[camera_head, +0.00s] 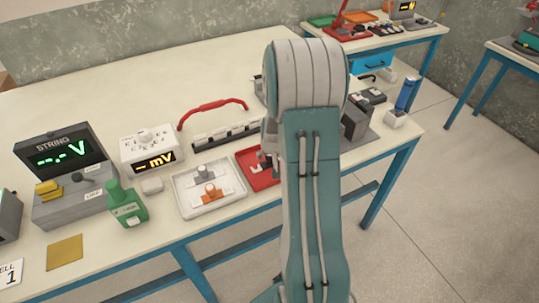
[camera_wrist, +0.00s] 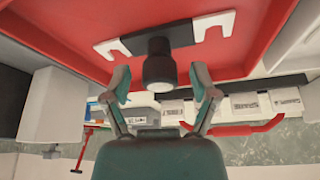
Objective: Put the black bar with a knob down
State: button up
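In the wrist view, the black bar (camera_wrist: 187,34) has pale forked ends and a black knob (camera_wrist: 158,68) standing out from its middle. It lies flat against the floor of the red tray (camera_wrist: 78,53). My gripper (camera_wrist: 160,84) is open, with one fingertip on each side of the knob and a visible gap on both sides. In the head view, the red tray (camera_head: 254,182) is partly covered by my arm. My arm hides most of the bar and the gripper there.
A white tray (camera_head: 183,206) with small parts is left of the red tray. A mV meter (camera_head: 146,148) and green bottle-shaped object (camera_head: 127,206) stand further left.

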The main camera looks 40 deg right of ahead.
jog(key=s+a+r+n, duration=0.15)
jog(key=a+r, duration=0.25)
jog(key=r, duration=0.4)
jog(key=s+a+r, duration=0.3)
jog(key=a+r, duration=0.2)
jog(key=r, duration=0.3)
jog(key=s+a+r+n+y, duration=0.1)
jog(key=s+a+r+n, duration=0.1)
jog(key=s+a+r, duration=0.2)
jog(key=s+a+r+n+t+y, duration=0.1)
jog(key=s+a+r, duration=0.4)
jog(key=s+a, duration=0.6)
jog(key=a+n, duration=0.1)
jog(key=a, duration=0.2)
jog(key=shift+s+a+r+t, duration=0.2)
jog(key=shift+s+r+t, duration=0.05)
jog(key=shift+r+t, duration=0.05)
